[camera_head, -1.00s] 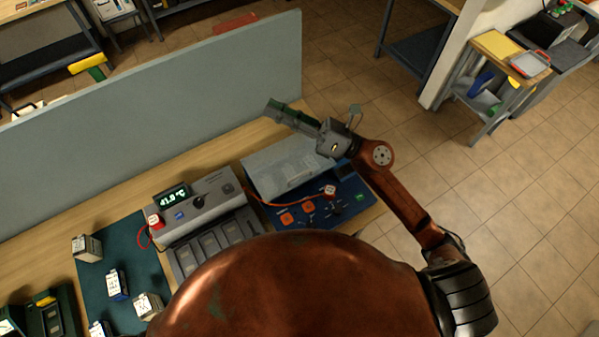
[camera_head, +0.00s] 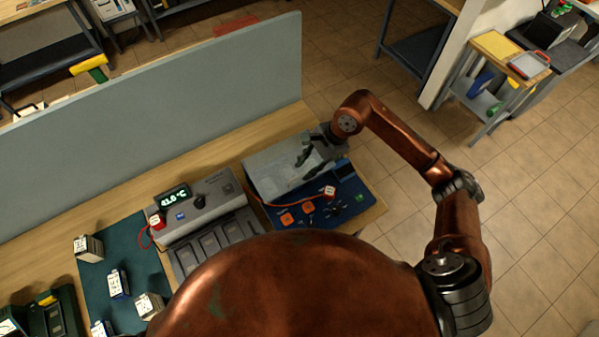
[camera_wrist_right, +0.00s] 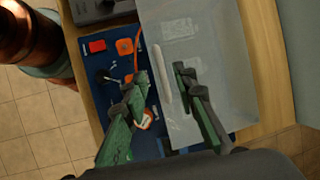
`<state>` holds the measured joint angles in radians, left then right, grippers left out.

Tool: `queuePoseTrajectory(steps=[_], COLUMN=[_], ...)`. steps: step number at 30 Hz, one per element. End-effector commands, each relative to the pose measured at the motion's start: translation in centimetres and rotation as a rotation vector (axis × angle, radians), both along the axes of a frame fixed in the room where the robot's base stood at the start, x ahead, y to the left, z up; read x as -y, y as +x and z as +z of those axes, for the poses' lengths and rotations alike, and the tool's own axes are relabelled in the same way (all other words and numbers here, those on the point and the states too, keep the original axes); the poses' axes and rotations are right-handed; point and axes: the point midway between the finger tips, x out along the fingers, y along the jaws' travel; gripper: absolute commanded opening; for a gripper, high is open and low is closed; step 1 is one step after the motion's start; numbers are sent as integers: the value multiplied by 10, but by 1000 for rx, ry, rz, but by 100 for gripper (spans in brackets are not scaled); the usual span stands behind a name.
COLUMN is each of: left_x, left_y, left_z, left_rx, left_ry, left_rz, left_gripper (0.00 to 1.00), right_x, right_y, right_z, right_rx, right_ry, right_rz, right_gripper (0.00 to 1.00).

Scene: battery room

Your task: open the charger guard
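The charger guard (camera_head: 270,168) is a pale, see-through grey panel at the right end of the bench; it appears lowered. In the right wrist view the guard (camera_wrist_right: 205,60) fills the upper middle, with a long pale handle bar (camera_wrist_right: 161,68) near its left edge. My right gripper (camera_head: 306,162) is over the guard in the head view. In the right wrist view its green-padded fingers (camera_wrist_right: 160,98) are spread apart, one either side of the line of the bar, with nothing between the tips. I cannot tell how high they are above it. My left gripper is not in view.
A grey charger (camera_head: 205,215) with a lit display stands left of the guard. A blue mat (camera_head: 350,200) with orange pieces, small parts and a red cable lies in front of the guard. Battery blocks (camera_head: 118,284) stand at left. A grey partition (camera_head: 150,115) runs behind the bench.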

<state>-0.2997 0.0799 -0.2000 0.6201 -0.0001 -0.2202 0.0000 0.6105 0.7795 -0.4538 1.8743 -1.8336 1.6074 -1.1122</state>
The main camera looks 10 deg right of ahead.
Motion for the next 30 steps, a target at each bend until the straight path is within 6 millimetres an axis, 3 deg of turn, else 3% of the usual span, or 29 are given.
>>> queuePoseTrajectory(steps=[9,19,30], left_x=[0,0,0], left_y=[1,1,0], left_z=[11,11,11], left_rx=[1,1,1], left_ry=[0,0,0], left_rz=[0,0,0], left_gripper=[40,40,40], right_x=[-18,-19,-19], right_y=[1,2,2], right_z=[-35,-39,-39], right_rx=[-3,-1,-1], right_ry=[5,3,3], right_rz=[-2,-2,-2], right_gripper=[26,26,1])
